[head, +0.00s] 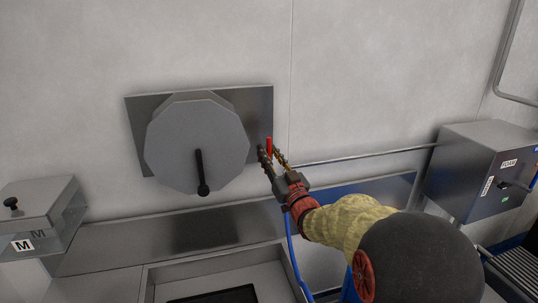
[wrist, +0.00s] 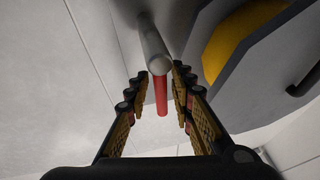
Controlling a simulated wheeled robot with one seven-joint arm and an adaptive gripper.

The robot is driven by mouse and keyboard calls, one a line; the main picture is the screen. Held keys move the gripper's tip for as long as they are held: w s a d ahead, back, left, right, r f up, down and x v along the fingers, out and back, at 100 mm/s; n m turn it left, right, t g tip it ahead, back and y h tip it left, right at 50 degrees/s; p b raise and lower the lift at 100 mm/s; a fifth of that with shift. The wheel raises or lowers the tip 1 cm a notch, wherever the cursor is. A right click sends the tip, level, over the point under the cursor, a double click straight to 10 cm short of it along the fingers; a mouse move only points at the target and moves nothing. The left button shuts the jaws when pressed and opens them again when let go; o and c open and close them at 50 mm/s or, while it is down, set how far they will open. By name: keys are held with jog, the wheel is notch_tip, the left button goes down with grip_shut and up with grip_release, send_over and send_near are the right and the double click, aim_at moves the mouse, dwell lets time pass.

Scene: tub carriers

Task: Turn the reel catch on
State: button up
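A large grey reel (head: 195,140) with a black crank handle (head: 201,172) is mounted on a metal plate (head: 258,100) on the wall. A small red lever (head: 269,145), which looks like the reel catch, stands at the plate's right edge. In the wrist view the red lever (wrist: 161,98) hangs from the end of a grey round post (wrist: 153,48). My gripper (head: 271,155) is open at the lever. In the wrist view its fingers (wrist: 160,80) are on either side of the lever, with gaps showing. The lever's base is hidden in the head view.
A metal counter with a basin (head: 160,275) runs below the reel. A lidded box marked M (head: 40,215) stands left. A grey wall box (head: 470,175) with a pipe (head: 370,154) is right. A yellow patch (wrist: 225,45) shows on the reel in the wrist view.

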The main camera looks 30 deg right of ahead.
jog(key=shift+o, duration=0.4)
jog(key=v, duration=1.2)
